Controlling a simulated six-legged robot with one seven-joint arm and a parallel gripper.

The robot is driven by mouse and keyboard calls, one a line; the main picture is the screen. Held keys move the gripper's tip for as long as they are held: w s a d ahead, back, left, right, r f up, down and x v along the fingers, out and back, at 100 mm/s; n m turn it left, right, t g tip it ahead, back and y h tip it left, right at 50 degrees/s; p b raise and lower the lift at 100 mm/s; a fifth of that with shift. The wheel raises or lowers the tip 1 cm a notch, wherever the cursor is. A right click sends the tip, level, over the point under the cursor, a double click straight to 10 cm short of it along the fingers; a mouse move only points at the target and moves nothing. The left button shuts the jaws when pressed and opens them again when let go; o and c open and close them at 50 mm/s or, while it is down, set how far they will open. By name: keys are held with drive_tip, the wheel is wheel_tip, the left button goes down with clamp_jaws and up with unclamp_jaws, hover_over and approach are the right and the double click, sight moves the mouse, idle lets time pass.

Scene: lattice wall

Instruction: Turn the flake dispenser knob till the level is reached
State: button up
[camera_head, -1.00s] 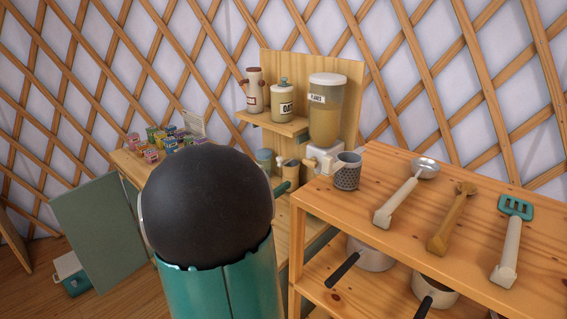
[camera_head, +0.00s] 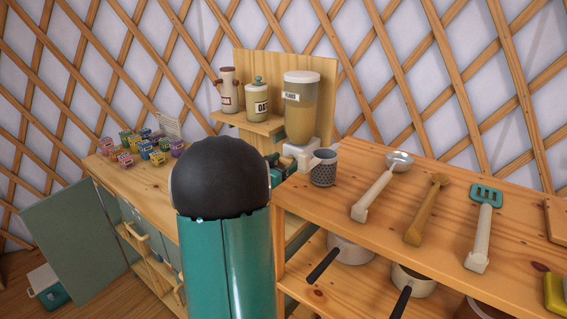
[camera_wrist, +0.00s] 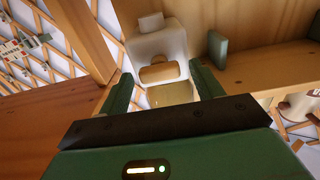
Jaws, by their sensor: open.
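The flake dispenser (camera_head: 303,112) stands on the far side of the shelf unit. It is a clear hopper of tan flakes with a white lid and a "FLAKES" label. Its white base (camera_head: 297,150) is partly hidden by my gripper and the grey cup. In the wrist view, a tan wooden knob (camera_wrist: 158,74) shows on a white body (camera_wrist: 156,48). My gripper (camera_wrist: 162,70) is open, with one dark green finger on either side of the knob; contact cannot be told. In the head view my gripper is mostly hidden behind my arm. I cannot make out a level mark.
A grey perforated cup (camera_head: 323,169) stands close beside the dispenser base. An oats jar (camera_head: 257,101) and a handled jar (camera_head: 229,91) sit on the small shelf. A ladle (camera_head: 378,186), wooden spoon (camera_head: 425,210) and spatula (camera_head: 484,225) lie on the right counter.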

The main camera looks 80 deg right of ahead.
drive_tip(key=c, duration=1)
